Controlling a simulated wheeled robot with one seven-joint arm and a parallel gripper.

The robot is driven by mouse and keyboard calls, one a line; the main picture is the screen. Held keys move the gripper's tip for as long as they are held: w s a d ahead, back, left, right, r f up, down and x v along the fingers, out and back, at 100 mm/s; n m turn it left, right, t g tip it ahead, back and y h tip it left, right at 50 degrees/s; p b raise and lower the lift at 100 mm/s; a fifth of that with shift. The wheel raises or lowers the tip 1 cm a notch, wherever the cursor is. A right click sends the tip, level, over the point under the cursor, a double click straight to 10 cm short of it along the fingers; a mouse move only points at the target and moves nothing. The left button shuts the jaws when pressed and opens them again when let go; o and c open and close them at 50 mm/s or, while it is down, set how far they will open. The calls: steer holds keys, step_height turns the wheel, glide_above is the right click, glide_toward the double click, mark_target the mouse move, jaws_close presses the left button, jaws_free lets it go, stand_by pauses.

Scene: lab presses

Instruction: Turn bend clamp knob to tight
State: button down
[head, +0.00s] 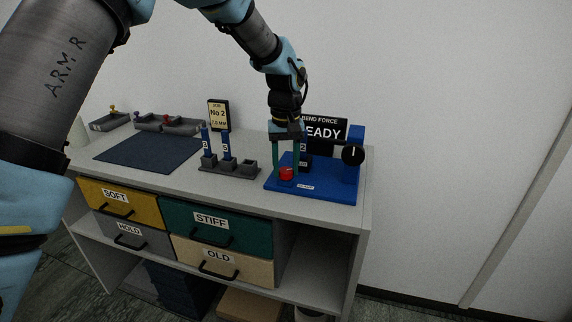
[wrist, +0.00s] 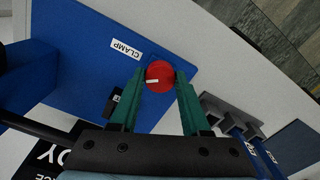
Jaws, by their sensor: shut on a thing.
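The bend clamp knob (head: 286,174) is a red round knob near the front left of the blue press base (head: 325,189). It also shows in the wrist view (wrist: 159,77), with a short white mark on its face pointing toward the left of that picture. A "CLAMP" label (wrist: 126,49) lies beside it on the blue base. My gripper (head: 286,168) points down, its two green fingers on either side of the knob. In the wrist view the fingertips (wrist: 160,72) are shut on the knob. The label's tight and loose marks, if any, cannot be read.
A blue post with a black round knob (head: 353,155) stands at the base's right. A "BEND FORCE" sign (head: 328,128), partly hidden by my gripper, stands behind. A grey holder (head: 228,168) with blue-topped pieces is left of the base. A dark mat (head: 148,152) lies farther left.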

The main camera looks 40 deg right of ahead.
mark_target(285, 170)
steer(key=m+p, duration=0.1)
steer(key=m, duration=0.5)
steer(key=shift+m, duration=0.3)
steer(key=m+p, duration=0.1)
steer(key=m, duration=0.4)
steer(key=shift+w, duration=0.1)
steer(key=m+p, duration=0.2)
steer(key=m, duration=0.4)
steer(key=shift+m, duration=0.4)
steer(key=m+p, duration=0.2)
steer(key=m, duration=0.3)
steer(key=shift+m, duration=0.3)
steer(key=shift+c, duration=1.9)
jaws_free()
steer(key=shift+r, duration=0.15)
step_height(285, 170, up, 10)
steer(key=b, duration=0.2)
steer(key=shift+r+b, duration=0.25)
steer(key=shift+b, duration=0.15)
